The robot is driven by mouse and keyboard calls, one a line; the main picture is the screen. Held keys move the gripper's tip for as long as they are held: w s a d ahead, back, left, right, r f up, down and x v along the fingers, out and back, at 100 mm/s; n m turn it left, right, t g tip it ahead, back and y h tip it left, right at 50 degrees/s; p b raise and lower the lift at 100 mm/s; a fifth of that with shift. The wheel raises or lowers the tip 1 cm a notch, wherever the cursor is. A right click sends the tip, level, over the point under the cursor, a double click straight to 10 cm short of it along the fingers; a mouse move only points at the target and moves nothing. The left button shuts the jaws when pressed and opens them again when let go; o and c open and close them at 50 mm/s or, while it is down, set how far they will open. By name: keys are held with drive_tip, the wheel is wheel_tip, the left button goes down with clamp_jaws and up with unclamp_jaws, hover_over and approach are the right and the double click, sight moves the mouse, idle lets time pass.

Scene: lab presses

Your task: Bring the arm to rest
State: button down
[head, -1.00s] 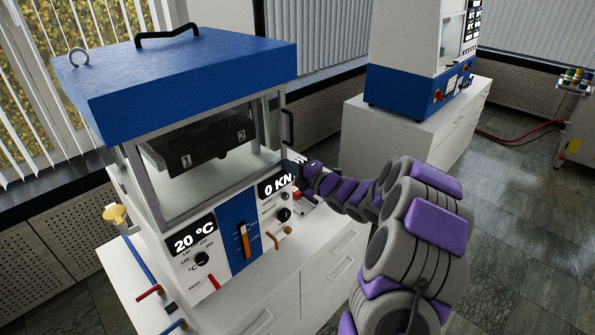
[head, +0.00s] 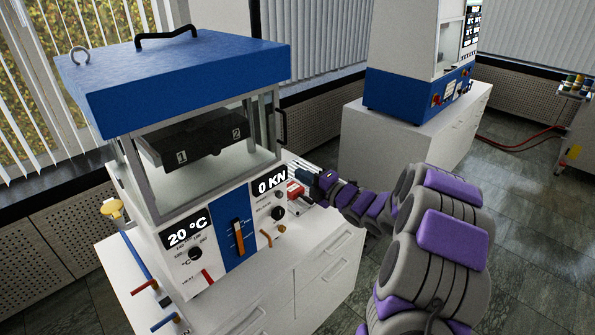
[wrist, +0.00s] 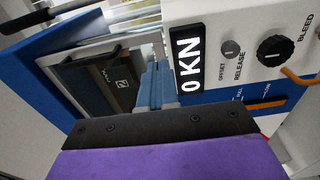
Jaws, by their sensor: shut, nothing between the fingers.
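My arm reaches from the lower right of the head view toward the right side of the blue-topped press (head: 185,75). My gripper (head: 301,175) is just off the press's front right corner. In the wrist view my gripper (wrist: 158,70) has its blue-grey fingers together with nothing between them.
The press stands on a white cabinet (head: 285,270). Its front carries knobs, an orange lever (head: 239,238) and a brown handle (head: 272,236). A red item (head: 295,190) lies beside the press below my gripper. A second press (head: 420,85) stands behind. Open floor (head: 530,215) lies right.

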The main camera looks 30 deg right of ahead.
drive_tip(key=shift+v, duration=2.9)
drive_tip(key=s+a+m+g+h, duration=0.2)
drive_tip(key=s+a+m+g, duration=0.4)
drive_tip(key=s, duration=0.7)
drive_tip(key=s+a+m+g+h, duration=0.1)
drive_tip(key=s+a+m+g, duration=0.5)
drive_tip(key=s+a, duration=0.5)
drive_tip(key=s+a+m+g+h, duration=0.2)
drive_tip(key=s+a+m+g, duration=0.5)
drive_tip(key=s, duration=0.8)
drive_tip(key=a+m, duration=0.1)
drive_tip(key=m, duration=0.1)
drive_tip(key=shift+s+a+f+m+h+p, duration=0.2)
drive_tip(key=shift+f+m+h+p, duration=0.1)
drive_tip(key=shift+f, duration=0.05)
